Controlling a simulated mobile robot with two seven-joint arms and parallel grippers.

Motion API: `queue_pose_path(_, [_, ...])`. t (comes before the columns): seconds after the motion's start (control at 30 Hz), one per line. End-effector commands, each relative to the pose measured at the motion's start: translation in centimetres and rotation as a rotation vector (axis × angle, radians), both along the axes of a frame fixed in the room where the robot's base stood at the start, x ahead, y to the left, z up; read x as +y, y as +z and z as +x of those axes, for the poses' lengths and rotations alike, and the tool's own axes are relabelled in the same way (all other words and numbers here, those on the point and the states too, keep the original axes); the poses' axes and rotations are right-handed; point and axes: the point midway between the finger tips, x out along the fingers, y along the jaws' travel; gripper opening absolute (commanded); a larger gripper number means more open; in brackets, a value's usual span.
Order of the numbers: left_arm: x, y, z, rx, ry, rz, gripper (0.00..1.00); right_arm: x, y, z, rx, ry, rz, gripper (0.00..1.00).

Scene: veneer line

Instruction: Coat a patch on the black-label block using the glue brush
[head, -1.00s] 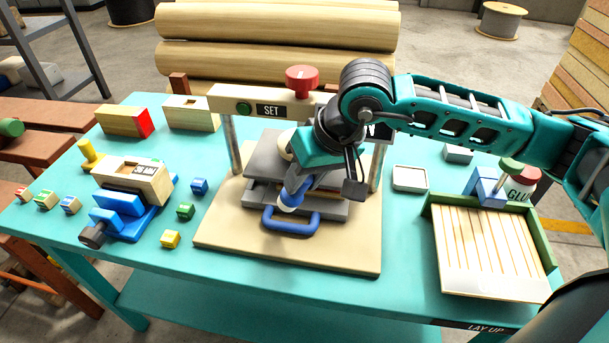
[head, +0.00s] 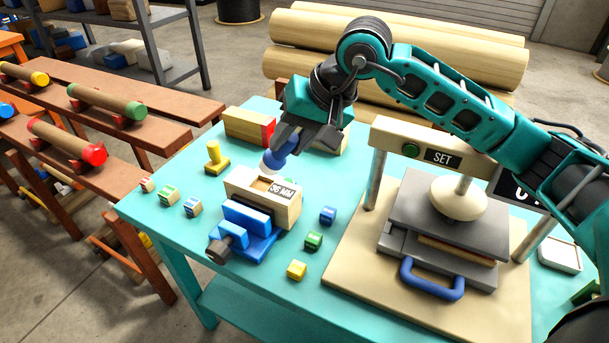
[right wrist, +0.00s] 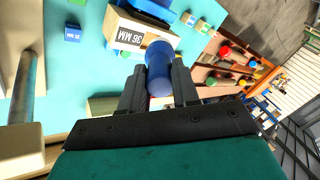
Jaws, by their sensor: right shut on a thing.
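My right gripper (head: 284,146) is shut on the glue brush (head: 277,157), which has a blue handle and a pale lower end. The brush points down over the far side of the black-label block (head: 258,207). I cannot tell whether its tip touches the block. The block is pale wood with a black "36 MM" label (head: 282,190) and a recess in its top, and sits at the blue vise (head: 247,234). The right wrist view shows the blue brush handle (right wrist: 159,70) between the fingers, in front of the block (right wrist: 150,28). My left gripper is not in view.
A press (head: 440,210) marked SET stands to the right. A red-ended block (head: 248,127) and a yellow stamp-like piece (head: 215,160) lie behind the vise. Several small coloured cubes lie on both sides, including a green one (head: 313,241). Brown racks (head: 100,120) stand at left.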

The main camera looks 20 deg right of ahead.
Motion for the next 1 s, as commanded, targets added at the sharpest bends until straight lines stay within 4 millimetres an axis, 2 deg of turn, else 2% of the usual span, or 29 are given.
queue_pose_path(0.03, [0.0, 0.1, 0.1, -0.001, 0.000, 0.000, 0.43, 0.2, 1.5, 1.0, -0.007, -0.029, 0.017, 0.00])
queue_pose_path(0.1, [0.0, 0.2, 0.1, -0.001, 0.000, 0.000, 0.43, 0.1, 3.0, 2.0, -0.009, -0.066, 0.031, 0.00])
queue_pose_path(0.2, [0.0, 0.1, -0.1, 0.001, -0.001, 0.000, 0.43, 0.0, 4.4, 2.9, -0.011, -0.100, 0.043, 0.00])
queue_pose_path(0.3, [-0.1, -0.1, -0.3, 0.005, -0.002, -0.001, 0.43, -0.1, 4.8, 3.3, -0.010, -0.117, 0.047, 0.00])
queue_pose_path(0.47, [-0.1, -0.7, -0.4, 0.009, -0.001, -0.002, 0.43, -0.1, 4.0, 3.4, -0.008, -0.120, 0.047, 0.00])
queue_pose_path(0.8, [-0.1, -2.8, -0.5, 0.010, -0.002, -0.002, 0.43, -0.1, 0.5, 3.4, -0.010, -0.118, 0.047, 0.00])
queue_pose_path(1.0, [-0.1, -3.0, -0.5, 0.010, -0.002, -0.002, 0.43, -0.1, 0.0, 3.4, -0.012, -0.118, 0.047, 0.00])
